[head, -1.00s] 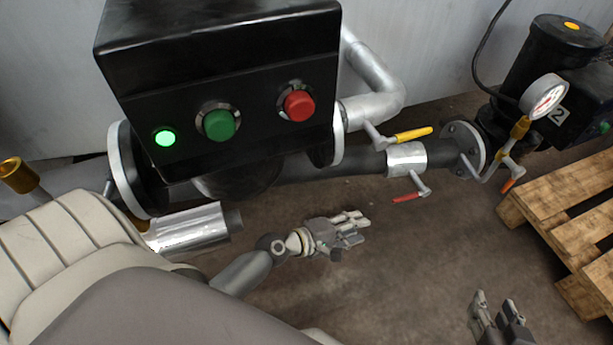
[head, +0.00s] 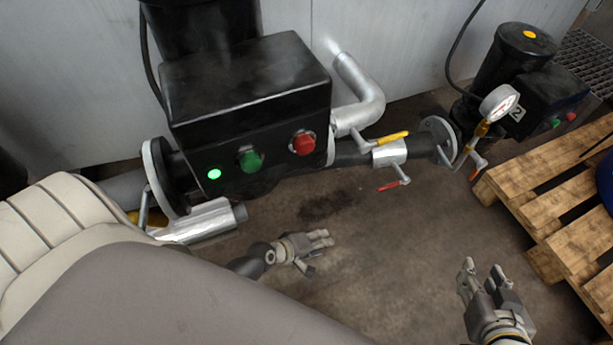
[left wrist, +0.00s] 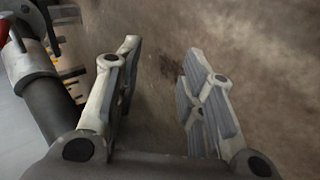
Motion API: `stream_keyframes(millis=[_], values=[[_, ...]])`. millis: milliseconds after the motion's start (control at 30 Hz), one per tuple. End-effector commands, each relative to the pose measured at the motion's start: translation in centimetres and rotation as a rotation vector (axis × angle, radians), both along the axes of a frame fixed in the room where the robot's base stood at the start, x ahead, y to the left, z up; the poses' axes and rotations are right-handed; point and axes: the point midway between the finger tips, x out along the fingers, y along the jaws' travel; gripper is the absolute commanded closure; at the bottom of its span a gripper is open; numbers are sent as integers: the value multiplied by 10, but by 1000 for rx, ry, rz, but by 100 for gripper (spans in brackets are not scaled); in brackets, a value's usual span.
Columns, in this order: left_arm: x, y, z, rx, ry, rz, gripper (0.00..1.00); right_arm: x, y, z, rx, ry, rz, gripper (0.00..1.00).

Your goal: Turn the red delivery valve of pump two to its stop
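A red lever (head: 388,186) hangs from the silver valve body (head: 389,153) on the dark pipe in the head view. A red-orange lever (head: 474,172) sits below the gauge at pump two (head: 518,90), which bears a "2". I cannot tell for sure which lever is the delivery valve's. My left gripper (head: 320,251) is open and empty, left of and nearer than the red lever, apart from it. The left wrist view shows its spread fingers (left wrist: 162,50) and a red part (left wrist: 4,28) at the upper left edge. My right gripper (head: 485,272) is open and empty.
A black pump box (head: 245,95) with a lit green lamp, green button and red button stands at left. A yellow lever (head: 392,138) lies close above the silver valve. A wooden pallet (head: 535,185) stands at right. The floor between my grippers is clear.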

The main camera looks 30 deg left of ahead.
Motion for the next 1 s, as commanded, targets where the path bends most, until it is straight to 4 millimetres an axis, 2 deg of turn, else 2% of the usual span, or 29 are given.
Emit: stream_keyframes(millis=[33,300,733,767,1000], values=[[-5,1,5,21,10,-11,64,0,0,12,0,0,0,64],[-23,6,-2,108,42,-61,64,0,0,32,0,0,0,64],[-29,8,-6,134,51,-77,64,0,0,35,0,0,0,64],[-29,8,-6,134,51,-77,65,0,0,35,0,0,0,64],[-28,8,-8,122,54,-68,96,3,1,36,3,-14,0,64]])
